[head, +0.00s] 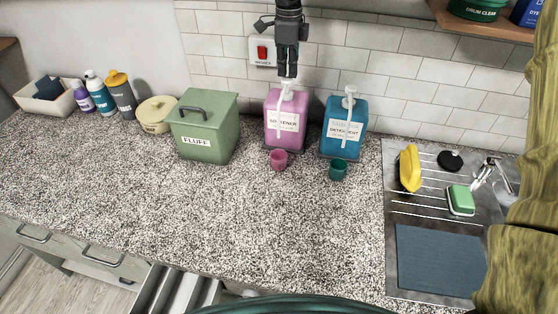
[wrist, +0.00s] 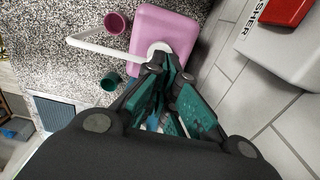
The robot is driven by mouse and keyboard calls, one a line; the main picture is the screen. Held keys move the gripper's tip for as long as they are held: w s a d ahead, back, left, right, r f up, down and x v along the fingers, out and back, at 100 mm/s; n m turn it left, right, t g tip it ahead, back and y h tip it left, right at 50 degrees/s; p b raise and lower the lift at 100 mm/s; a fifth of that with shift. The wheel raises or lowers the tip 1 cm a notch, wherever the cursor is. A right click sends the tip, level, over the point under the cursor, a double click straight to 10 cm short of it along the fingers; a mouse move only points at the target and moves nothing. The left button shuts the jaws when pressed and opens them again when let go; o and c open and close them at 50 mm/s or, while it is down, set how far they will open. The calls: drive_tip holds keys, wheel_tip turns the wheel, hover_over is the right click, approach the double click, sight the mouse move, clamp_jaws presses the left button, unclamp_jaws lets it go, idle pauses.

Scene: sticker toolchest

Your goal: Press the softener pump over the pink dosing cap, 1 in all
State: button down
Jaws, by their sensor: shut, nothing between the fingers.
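The pink softener bottle (head: 286,122) stands against the tiled wall, its white pump head (head: 287,86) and spout on top. It also shows in the wrist view (wrist: 168,30) with the white spout (wrist: 95,45) reaching out to the left. The pink dosing cap (head: 279,160) stands on the counter in front of the bottle; it shows in the wrist view (wrist: 115,22) near the spout's end. My gripper (head: 287,74) is shut and empty, pointing down just above the pump head. In the wrist view its fingertips (wrist: 170,65) overlap the pump head's edge; I cannot tell whether they touch.
The blue detergent bottle (head: 345,126) and its teal cap (head: 338,169) stand to the right. A green FLUFF bin (head: 205,138) stands to the left. A red washer switch (head: 262,52) is on the wall behind my gripper. The counter's front is clear; a sink (head: 440,262) is at right.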

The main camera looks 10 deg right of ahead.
drive_tip(key=shift+f, duration=1.25)
drive_tip(key=shift+r, duration=0.1)
drive_tip(key=shift+r+p, duration=1.65)
drive_tip(key=shift+p, duration=0.4)
wheel_tip(320, 180, up, 6)
drive_tip(key=p, duration=0.6)
